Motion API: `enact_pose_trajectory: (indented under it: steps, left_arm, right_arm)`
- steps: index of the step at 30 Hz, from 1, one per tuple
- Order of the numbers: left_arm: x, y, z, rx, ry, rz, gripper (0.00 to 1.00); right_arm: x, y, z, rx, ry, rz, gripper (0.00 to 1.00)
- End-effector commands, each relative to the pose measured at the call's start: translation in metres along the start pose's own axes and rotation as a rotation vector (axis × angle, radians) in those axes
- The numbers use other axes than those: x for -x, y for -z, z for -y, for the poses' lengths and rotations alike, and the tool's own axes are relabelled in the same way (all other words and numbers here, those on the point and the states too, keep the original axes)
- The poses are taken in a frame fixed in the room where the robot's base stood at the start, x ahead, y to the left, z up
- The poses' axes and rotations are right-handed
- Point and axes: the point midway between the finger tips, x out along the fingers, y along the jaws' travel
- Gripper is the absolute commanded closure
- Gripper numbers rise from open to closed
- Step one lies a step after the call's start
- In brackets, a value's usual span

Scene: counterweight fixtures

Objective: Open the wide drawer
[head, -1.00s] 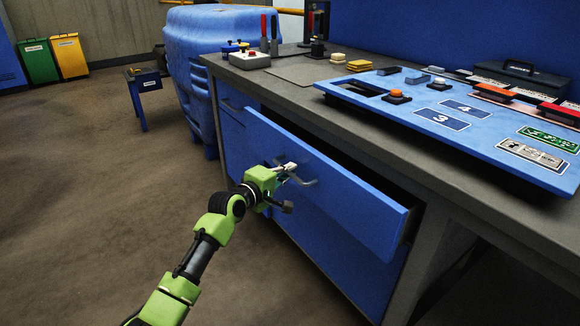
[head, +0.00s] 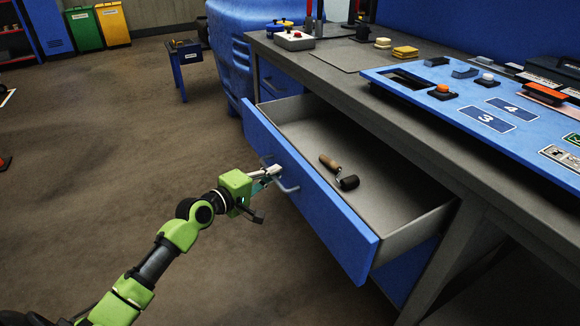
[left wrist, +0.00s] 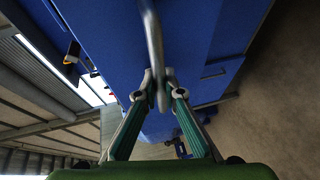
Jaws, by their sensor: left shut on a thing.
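The wide drawer (head: 318,198) under the workbench is pulled well out, with its blue front and grey inside showing. Its metal bar handle (head: 290,187) is on the middle of the front. My left gripper (head: 272,174) is at the handle and shut on it. In the left wrist view the two fingers (left wrist: 164,88) close around the handle bar (left wrist: 155,45). A roller with a wooden grip (head: 331,164) and a dark head lies in the drawer. My right gripper is in neither view.
The workbench top (head: 345,85) carries a blue panel (head: 470,108), a button box (head: 294,40) and yellow blocks (head: 404,52). A large blue container (head: 225,55) stands behind the bench's left end.

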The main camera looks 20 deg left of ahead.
Motion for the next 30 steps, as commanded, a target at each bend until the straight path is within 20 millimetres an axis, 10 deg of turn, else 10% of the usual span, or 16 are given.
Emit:
enact_pose_trajectory:
  steps: [21, 23, 30]
  left_arm:
    - [0.025, 0.009, 0.007, 0.001, 0.002, 0.002, 1.00]
    - [0.025, 0.009, 0.007, 0.001, 0.002, 0.002, 0.76]
    - [0.025, 0.010, 0.006, 0.001, 0.000, 0.001, 0.74]
  right_arm:
    - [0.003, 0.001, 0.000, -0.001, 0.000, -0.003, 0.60]
    - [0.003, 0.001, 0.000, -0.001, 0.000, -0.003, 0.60]
    - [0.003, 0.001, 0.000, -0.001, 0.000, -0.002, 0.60]
